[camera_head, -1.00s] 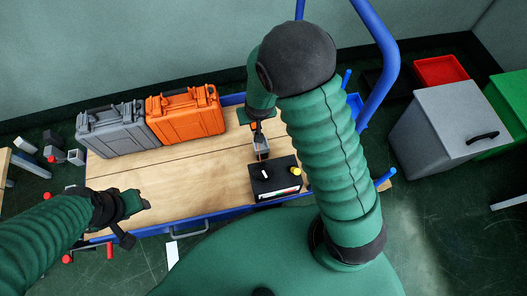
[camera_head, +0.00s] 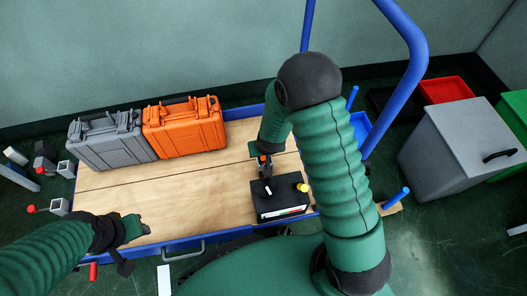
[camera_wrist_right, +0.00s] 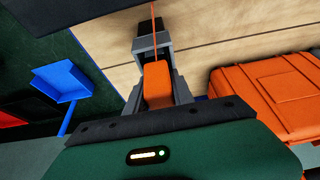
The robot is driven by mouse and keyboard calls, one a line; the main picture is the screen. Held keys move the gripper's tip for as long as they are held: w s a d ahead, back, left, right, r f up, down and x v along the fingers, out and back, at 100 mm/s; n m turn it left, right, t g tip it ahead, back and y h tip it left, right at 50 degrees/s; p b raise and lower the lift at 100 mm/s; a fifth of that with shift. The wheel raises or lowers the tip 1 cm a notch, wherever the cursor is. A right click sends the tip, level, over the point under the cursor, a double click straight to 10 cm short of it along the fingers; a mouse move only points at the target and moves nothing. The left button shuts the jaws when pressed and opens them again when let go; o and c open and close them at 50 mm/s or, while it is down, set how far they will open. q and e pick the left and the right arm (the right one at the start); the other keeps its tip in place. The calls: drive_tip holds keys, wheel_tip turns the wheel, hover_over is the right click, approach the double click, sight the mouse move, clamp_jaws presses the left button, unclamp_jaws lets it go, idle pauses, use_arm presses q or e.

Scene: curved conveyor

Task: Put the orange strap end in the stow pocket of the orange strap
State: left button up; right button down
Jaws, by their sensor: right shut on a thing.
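My right gripper (camera_head: 264,168) is shut on an orange strap end (camera_wrist_right: 156,84), seen between the fingers in the right wrist view. A thin orange strap line (camera_wrist_right: 153,20) runs from it towards a dark edge at the top of that view. In the head view the gripper is at the back left edge of a black box (camera_head: 280,203) with a white and a yellow cap; I cannot tell whether they touch. The stow pocket cannot be made out. My left gripper (camera_head: 137,229) is over the cart's left front, with nothing visible in it; its jaw opening is unclear.
A grey case (camera_head: 108,140) and an orange case (camera_head: 185,128) stand side by side at the back left of the wooden cart top (camera_head: 190,195). The middle of the top is clear. A blue handle (camera_head: 415,50) rises at the right. A grey bin (camera_head: 455,140) stands beyond it.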

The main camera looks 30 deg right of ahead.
drive_tip(key=c, duration=1.1)
unclamp_jaws()
drive_tip(key=shift+f, duration=0.1)
drive_tip(key=shift+r, duration=0.2)
drive_tip(key=s+a+r+n+p, duration=0.1)
drive_tip(key=s+r+p, duration=0.1)
drive_tip(key=s+r, duration=0.3)
drive_tip(key=s+a+r+n+g+p, duration=0.1)
drive_tip(key=s+r+p, duration=0.2)
drive_tip(key=r, duration=0.7)
drive_tip(key=s+a+r+y+p, duration=0.1)
drive_tip(key=s+a+r+p, duration=0.1)
drive_tip(key=s+r, duration=0.4)
drive_tip(key=shift+s+r+n+g+p, duration=0.3)
drive_tip(key=shift+r+n+g+p, duration=0.1)
drive_tip(key=shift+r, duration=0.35)
